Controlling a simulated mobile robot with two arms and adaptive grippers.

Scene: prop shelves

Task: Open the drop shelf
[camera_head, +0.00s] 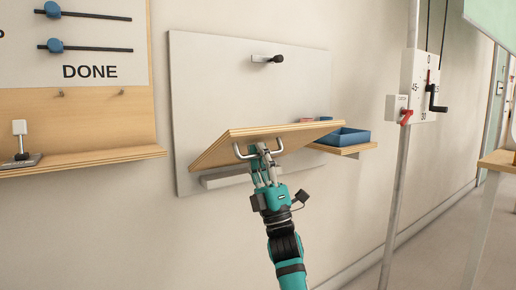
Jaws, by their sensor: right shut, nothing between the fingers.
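The drop shelf (225,146) is a wooden board on a grey wall panel (213,80). It stands out from the panel and is tilted, not flat against it. A metal bar handle (240,153) is fixed on its near underside. My right gripper (260,150) comes up from below, its fingertips shut and empty at the handle beneath the board. I cannot tell whether the fingers touch the handle or the board. A dark-knobbed latch (270,59) sits on the panel above the shelf. My left gripper does not show.
Right of the shelf, a small ledge (350,149) holds a blue tray (343,137). A light grey block (226,179) is below the board. A metal post (402,150) with a gauge box (421,80) stands at right. A wooden shelf (100,157) is at left.

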